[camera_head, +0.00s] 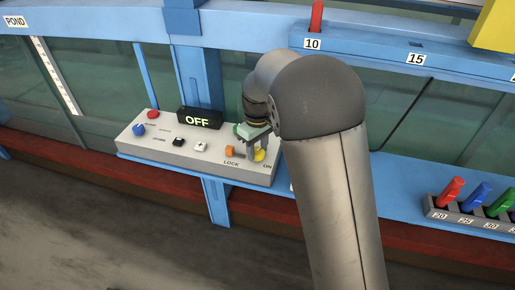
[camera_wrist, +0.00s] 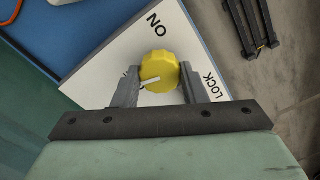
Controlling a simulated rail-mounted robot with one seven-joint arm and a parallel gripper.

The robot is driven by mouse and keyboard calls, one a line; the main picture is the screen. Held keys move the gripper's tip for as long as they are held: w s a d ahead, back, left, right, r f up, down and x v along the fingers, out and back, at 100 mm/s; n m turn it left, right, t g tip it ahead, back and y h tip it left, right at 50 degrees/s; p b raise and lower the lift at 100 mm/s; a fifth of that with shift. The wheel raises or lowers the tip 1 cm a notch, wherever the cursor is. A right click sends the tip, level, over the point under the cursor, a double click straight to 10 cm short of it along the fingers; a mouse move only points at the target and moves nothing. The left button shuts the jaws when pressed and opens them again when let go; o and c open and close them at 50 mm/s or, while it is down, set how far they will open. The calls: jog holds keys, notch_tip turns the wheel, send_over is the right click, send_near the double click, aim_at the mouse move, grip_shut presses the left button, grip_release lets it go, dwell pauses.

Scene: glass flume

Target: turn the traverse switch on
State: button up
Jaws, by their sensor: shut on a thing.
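The grey control panel (camera_head: 190,162) sits on the blue rail. Its black display (camera_head: 200,119) reads OFF. A yellow round knob (camera_head: 261,155) stands at the panel's right end, by the printed ON and LOCK labels; it fills the middle of the wrist view (camera_wrist: 163,66). A white pointer line on the knob points left and slightly down in the wrist view, toward a label mostly hidden by the left finger. My gripper (camera_wrist: 160,76) is shut on the knob, one finger on each side. In the head view my gripper (camera_head: 257,146) is partly hidden by my arm.
An orange part (camera_head: 231,152) sits just left of the knob. Red and blue buttons (camera_head: 138,130) and small black and white switches (camera_head: 178,142) are farther left. A rack (camera_head: 460,217) of coloured pegs is at the right. Glass walls rise behind.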

aim_at(258, 151)
jog(key=m, duration=1.1)
jog(key=shift+m, duration=1.9)
jog(key=o, duration=1)
jog(key=shift+c, duration=0.2)
jog(key=shift+r, duration=0.1)
notch_tip(258, 151, up, 17)
jog(key=shift+r+b, duration=0.15)
jog(key=shift+b, duration=0.3)
